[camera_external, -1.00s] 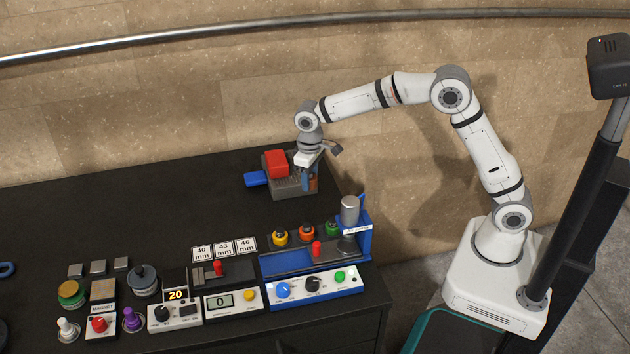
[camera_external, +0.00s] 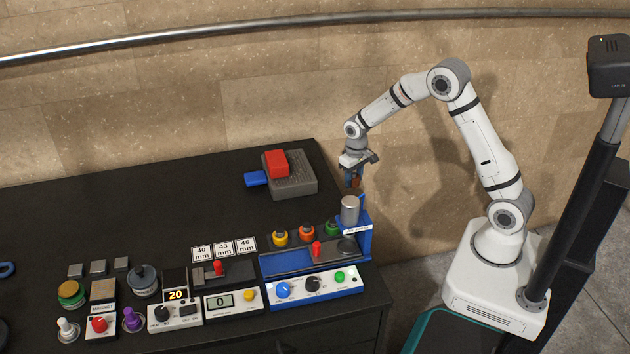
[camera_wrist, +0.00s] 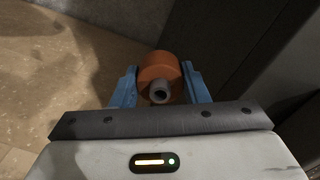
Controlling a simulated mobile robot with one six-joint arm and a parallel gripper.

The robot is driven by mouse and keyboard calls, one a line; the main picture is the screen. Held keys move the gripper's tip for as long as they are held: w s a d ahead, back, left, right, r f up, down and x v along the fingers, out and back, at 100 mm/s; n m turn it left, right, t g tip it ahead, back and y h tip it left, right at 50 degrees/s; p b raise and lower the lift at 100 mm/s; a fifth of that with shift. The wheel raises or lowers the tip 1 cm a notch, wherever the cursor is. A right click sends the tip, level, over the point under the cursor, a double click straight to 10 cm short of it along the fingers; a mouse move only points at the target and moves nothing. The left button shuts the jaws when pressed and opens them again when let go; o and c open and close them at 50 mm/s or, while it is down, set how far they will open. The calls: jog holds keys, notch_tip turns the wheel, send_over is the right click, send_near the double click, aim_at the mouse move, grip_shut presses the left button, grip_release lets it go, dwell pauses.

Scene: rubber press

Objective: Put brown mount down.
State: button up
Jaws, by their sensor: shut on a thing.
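The brown mount (camera_wrist: 157,68) is a short orange-brown cylinder with a grey hollow stud, seen end-on in the wrist view. My gripper (camera_wrist: 160,88) is shut on it, with one blue finger on each side. In the external view the mount (camera_external: 355,182) is small and partly hidden by the fingers of my gripper (camera_external: 353,175). It hangs in the air near the table's right edge, above and behind the blue press with the grey cylinder (camera_external: 349,210). What lies directly under the mount is hard to tell.
The press's blue-and-white control panel (camera_external: 313,287) and several other devices line the front. The table's middle left is clear.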

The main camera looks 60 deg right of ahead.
jog(key=s+f+n, duration=0.3)
jog(key=s+f, duration=0.2)
jog(key=s, duration=0.1)
jog(key=shift+s+a, duration=0.35)
jog(key=shift+a, duration=0.1)
notch_tip(320, 180, up, 25)
jog(key=w+a+n, duration=0.1)
jog(key=w+a, duration=0.4)
jog(key=a, duration=0.7)
jog(key=w+a+n, duration=0.1)
jog(key=w+a, duration=0.4)
jog(key=a, duration=0.7)
jog(key=f, duration=0.5)
jog(key=shift+d+f, duration=0.2)
jog(key=shift+f, duration=0.05)
